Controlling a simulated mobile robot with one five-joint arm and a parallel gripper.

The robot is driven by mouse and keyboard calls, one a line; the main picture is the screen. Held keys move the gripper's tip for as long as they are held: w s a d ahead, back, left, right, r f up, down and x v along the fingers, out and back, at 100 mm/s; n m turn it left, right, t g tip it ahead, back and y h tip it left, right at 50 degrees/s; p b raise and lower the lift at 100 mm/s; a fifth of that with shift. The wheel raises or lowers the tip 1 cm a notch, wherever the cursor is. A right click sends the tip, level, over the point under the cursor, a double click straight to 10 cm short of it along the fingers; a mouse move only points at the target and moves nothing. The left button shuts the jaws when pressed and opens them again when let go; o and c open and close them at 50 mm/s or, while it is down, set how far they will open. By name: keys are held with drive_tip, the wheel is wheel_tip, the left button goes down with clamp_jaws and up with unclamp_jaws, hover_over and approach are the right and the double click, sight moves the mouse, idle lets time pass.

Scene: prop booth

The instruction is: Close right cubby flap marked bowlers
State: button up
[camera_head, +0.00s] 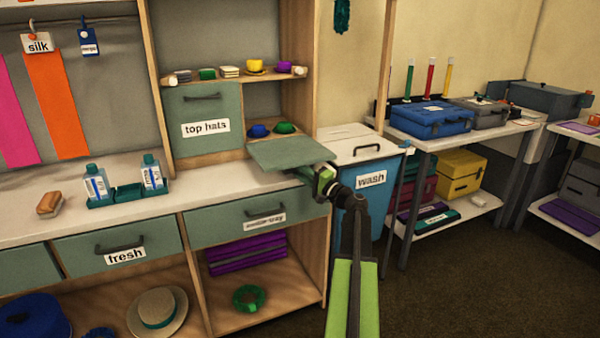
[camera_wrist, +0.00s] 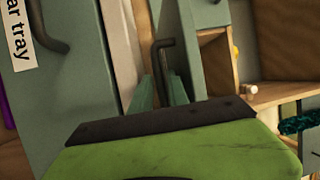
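The right cubby flap (camera_head: 292,152) is grey-green and hangs open, folded out nearly flat over the counter's right end. Its bowlers label does not show in the head view. The open cubby (camera_head: 293,130) behind it holds a blue hat (camera_head: 258,131) and a green hat (camera_head: 285,128). My gripper (camera_head: 322,180) is at the flap's front right corner, close to its edge; I cannot tell if they touch. In the wrist view a dark handle (camera_wrist: 160,65) shows just beyond my gripper's green and dark body.
The left flap marked top hats (camera_head: 205,118) is shut. Below the counter (camera_head: 215,180) is a closed drawer (camera_head: 235,222) with a partly unreadable tray label. A blue wash bin (camera_head: 372,205) stands right of the cabinet, close to my arm. Bottles (camera_head: 152,172) stand on the counter's left.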

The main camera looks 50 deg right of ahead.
clamp_jaws()
idle(1.4)
